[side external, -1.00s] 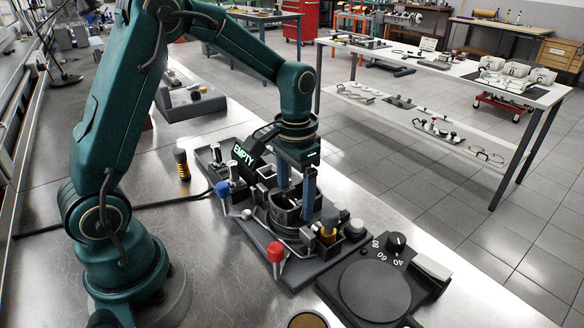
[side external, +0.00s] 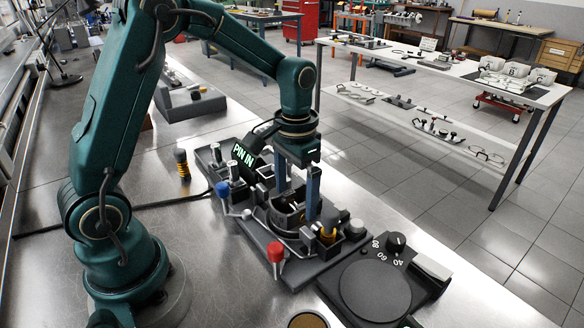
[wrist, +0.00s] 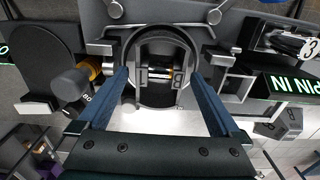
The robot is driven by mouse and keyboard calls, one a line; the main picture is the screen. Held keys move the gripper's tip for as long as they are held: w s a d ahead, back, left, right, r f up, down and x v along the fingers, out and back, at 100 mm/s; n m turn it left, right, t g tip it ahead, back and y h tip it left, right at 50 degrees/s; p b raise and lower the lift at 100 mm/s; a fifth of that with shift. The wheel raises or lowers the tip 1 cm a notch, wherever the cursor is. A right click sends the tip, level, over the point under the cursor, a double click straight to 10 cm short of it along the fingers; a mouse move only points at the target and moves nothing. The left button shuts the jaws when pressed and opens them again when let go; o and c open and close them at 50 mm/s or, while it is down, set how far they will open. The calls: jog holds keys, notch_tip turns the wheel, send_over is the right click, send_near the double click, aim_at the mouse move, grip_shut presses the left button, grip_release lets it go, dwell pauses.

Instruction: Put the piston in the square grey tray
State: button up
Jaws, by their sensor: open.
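The piston (wrist: 160,75) appears to be the dark round part with a bright pin across it, inside the round holder (wrist: 160,32) in the wrist view. In the side view the holder (side external: 287,212) is partly hidden by my fingers. My gripper (wrist: 155,80) is open, its two blue fingers on either side of the holder's opening. The side view shows my gripper (side external: 298,195) pointing down over the holder, nothing visibly clamped. I cannot tell whether the fingers touch anything. I cannot surely pick out the square grey tray; a small square grey compartment (wrist: 237,86) sits right of the holder in the wrist view.
A display (side external: 244,157) reads "PIN IN" beside the holder. A red-knobbed lever (side external: 275,252) and a blue-knobbed lever (side external: 222,190) stand up from the fixture. A round dial plate (side external: 375,290) lies to its right. The bench at left is mostly clear.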

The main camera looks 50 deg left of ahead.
notch_tip(320, 180, up, 4)
jog(key=shift+s+d+r, duration=0.1)
jog(key=shift+s, duration=0.05)
jog(key=s+d+r+t, duration=0.1)
jog(key=s+r+t, duration=0.1)
jog(key=s, duration=0.4)
jog(key=s+d+r+t, duration=0.2)
jog(key=s+r+t, duration=0.1)
jog(key=s, duration=0.4)
jog(key=shift+d+r+t, duration=0.2)
jog(key=shift+t, duration=0.1)
